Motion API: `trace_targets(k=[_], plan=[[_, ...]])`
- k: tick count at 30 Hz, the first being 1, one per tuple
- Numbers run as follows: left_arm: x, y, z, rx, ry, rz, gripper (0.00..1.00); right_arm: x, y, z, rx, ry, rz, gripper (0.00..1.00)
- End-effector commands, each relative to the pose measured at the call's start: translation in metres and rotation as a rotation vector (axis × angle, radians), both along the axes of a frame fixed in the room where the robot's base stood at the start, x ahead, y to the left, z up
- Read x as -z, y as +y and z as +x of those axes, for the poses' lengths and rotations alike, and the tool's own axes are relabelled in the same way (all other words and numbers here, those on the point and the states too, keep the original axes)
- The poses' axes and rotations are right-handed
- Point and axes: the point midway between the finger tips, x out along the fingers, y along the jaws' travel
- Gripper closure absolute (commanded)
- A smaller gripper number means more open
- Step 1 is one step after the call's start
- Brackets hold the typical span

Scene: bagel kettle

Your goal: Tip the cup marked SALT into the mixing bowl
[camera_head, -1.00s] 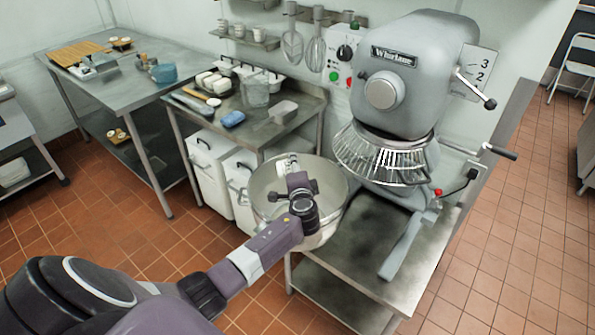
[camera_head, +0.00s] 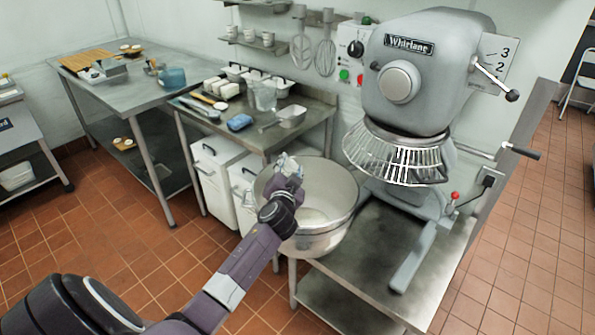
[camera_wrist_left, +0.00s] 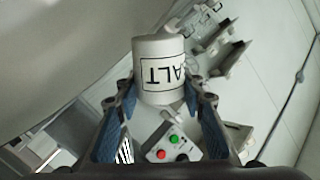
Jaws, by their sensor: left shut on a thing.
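The white SALT cup (camera_wrist_left: 159,75) is between the two fingers of my left gripper in the left wrist view. Its label shows upside down there, with "ALT" legible. My left gripper (camera_wrist_left: 160,98) is shut on it. In the head view my left gripper (camera_head: 288,168) is over the left rim of the steel mixing bowl (camera_head: 335,185). The cup is hard to make out there behind the gripper. A pale patch shows at the bottom of the bowl. My right gripper is in neither view.
The grey mixer (camera_head: 425,75) with its wire guard (camera_head: 395,155) stands right of the bowl on a steel table (camera_head: 375,265). A side table behind holds a blue item (camera_head: 240,122) and a metal scoop (camera_head: 291,116). White bins (camera_head: 212,170) stand below it.

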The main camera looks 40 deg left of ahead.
Motion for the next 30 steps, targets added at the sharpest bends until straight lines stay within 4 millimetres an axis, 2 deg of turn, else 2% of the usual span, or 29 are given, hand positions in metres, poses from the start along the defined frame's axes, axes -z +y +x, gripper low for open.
trace_targets(k=[1,3,12,15,30], plan=[[0.007,0.013,-0.005,-0.004,-0.034,-0.038,0.86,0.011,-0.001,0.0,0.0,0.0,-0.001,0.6],[0.006,0.027,-0.011,-0.003,-0.084,-0.091,0.86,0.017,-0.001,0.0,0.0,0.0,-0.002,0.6],[0.003,0.088,-0.032,-0.001,-0.292,-0.323,0.86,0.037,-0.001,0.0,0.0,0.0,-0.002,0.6],[0.003,0.101,-0.037,-0.001,-0.334,-0.376,0.86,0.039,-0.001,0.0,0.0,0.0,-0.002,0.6],[0.001,0.105,-0.038,0.002,-0.354,-0.399,0.86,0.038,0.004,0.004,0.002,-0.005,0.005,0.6]])
